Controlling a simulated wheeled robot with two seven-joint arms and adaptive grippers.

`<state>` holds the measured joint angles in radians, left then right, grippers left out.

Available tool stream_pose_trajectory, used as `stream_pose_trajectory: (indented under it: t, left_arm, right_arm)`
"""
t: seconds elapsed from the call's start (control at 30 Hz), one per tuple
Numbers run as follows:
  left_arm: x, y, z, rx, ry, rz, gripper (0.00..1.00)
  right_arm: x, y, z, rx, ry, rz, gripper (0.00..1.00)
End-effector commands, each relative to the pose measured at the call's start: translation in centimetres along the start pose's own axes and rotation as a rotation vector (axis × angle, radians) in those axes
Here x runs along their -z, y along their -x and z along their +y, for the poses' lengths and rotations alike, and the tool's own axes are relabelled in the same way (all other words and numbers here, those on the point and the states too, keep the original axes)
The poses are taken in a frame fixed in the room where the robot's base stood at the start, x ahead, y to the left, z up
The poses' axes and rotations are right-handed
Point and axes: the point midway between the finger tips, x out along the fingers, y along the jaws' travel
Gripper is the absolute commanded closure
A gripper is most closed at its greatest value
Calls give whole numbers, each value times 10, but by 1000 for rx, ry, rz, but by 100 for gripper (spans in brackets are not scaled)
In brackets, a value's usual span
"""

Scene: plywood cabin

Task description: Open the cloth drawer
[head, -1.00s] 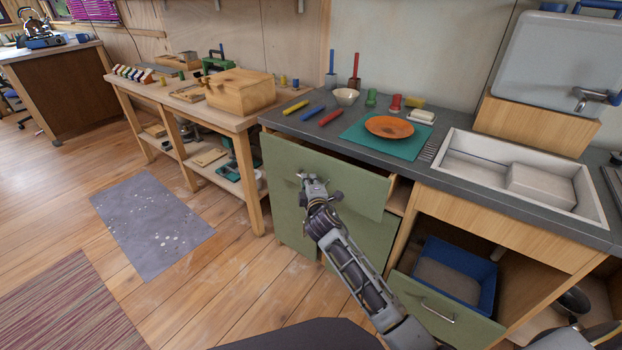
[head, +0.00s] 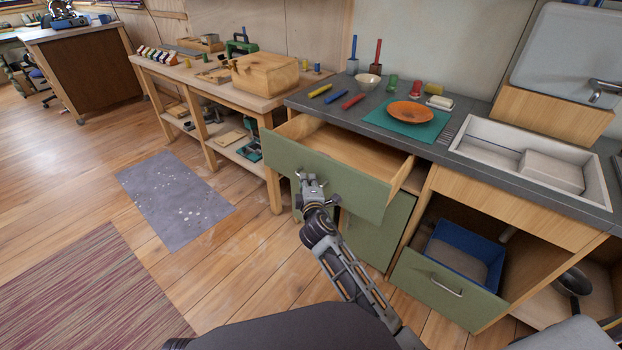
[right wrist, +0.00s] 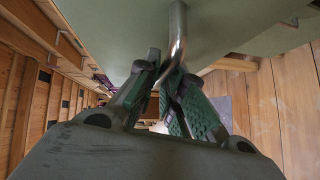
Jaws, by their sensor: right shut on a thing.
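The cloth drawer (head: 333,181) has a green front and is pulled well out from under the grey counter. Its wooden inside (head: 345,147) shows and looks empty where visible. My right gripper (head: 306,179) is at the left part of the drawer front. In the right wrist view my right gripper (right wrist: 167,82) is shut on the metal bar handle (right wrist: 177,40) of the drawer, with the green front just beyond. My left gripper is not in view.
A lower green drawer (head: 446,287) stands open at the right with a blue bin (head: 465,252) behind its front. The counter (head: 375,101) bears an orange plate (head: 408,112) on a teal mat. Open floor lies to the left.

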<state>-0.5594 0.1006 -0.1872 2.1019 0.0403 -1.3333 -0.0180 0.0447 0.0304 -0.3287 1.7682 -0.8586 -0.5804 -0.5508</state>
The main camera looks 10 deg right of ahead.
Motion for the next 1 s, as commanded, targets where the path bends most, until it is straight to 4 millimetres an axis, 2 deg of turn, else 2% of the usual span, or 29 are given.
stream_pose_trajectory:
  t: [0.33, 0.37, 0.53, 0.77, 1.0]
  left_arm:
    - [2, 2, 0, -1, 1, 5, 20]
    - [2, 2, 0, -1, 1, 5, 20]
    - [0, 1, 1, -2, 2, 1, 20]
    - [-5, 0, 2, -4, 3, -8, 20]
    - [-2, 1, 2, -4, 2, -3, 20]
  right_arm:
    - [0, 1, -1, 2, 0, -1, 100]
    - [0, 1, -1, 2, 0, -1, 88]
    - [0, 1, -1, 1, 0, -1, 68]
    - [0, 0, 0, 0, 0, 0, 68]
    - [1, 1, 5, -3, -1, 0, 68]
